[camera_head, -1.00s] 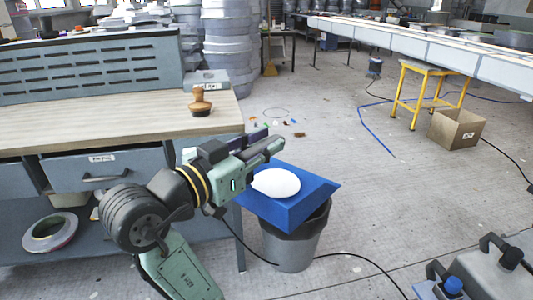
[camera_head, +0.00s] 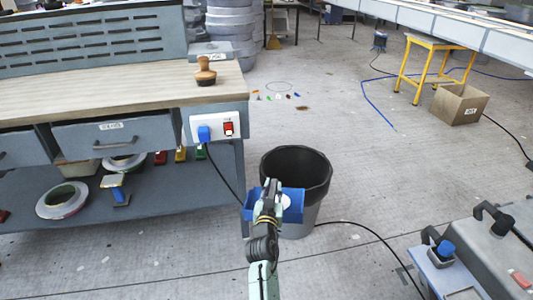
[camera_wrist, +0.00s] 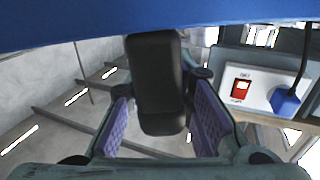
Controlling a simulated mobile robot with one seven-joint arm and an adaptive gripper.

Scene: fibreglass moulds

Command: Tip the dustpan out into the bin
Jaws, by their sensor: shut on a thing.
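The blue dustpan (camera_head: 294,210) is in front of the near side of the bin (camera_head: 318,178), a grey bucket with a dark rim and liner on the floor. A white patch (camera_head: 286,201) shows in the pan, partly hidden by my gripper (camera_head: 270,192). In the wrist view, my gripper (camera_wrist: 160,118) is shut on the black handle (camera_wrist: 158,85), between its purple pads, and the blue pan (camera_wrist: 150,18) spans the top. I cannot tell whether the pan overlaps the bin's opening or how far it is tilted.
A workbench (camera_head: 110,85) with a wooden stamp (camera_head: 205,72) and a blue plug (camera_head: 204,134) stands at left. Small debris lies on the floor behind the bin. A cable crosses the floor at right, near grey equipment (camera_head: 480,255). Open floor lies right of the bin.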

